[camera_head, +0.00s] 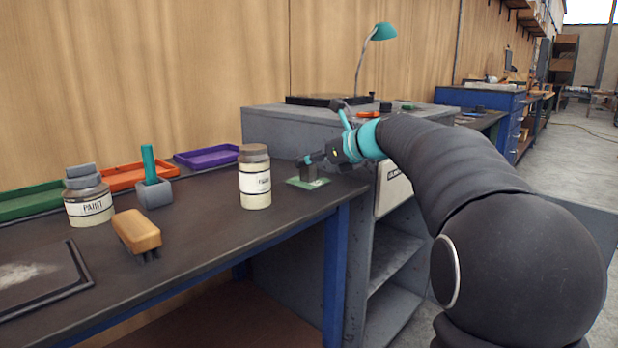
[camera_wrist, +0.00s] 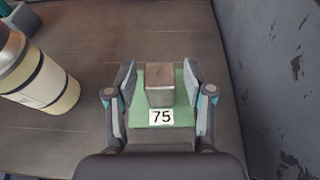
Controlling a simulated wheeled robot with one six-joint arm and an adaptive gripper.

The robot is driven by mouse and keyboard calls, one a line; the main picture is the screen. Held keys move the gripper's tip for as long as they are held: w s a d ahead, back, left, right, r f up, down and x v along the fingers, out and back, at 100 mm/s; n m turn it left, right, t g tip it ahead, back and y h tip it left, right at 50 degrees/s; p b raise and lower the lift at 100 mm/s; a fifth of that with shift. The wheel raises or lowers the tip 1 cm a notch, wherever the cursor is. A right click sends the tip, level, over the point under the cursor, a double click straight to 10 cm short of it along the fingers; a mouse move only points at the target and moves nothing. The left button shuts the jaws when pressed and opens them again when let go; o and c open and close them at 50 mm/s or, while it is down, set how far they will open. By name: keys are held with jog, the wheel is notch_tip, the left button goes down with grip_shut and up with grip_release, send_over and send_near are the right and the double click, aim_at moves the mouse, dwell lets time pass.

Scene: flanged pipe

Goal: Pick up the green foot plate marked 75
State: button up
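The green foot plate (camera_head: 294,181) lies flat on the dark workbench near its right end. In the wrist view the plate (camera_wrist: 181,112) carries a white label reading 75 and an upright dark block (camera_wrist: 159,95). My gripper (camera_wrist: 159,76) is open, with one finger on each side of the block and a visible gap on both sides. In the head view my gripper (camera_head: 312,160) is at the block, reaching in from the right. The arm and gripper hide part of the block there.
A cream paint jar (camera_head: 255,182) stands close left of the plate; it also shows in the wrist view (camera_wrist: 42,82). A grey cabinet (camera_head: 290,128) borders the bench at the right. A brush (camera_head: 137,232), another paint jar (camera_head: 88,205) and coloured trays stand farther left.

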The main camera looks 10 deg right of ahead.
jog(key=shift+r, duration=0.1)
grip_shut()
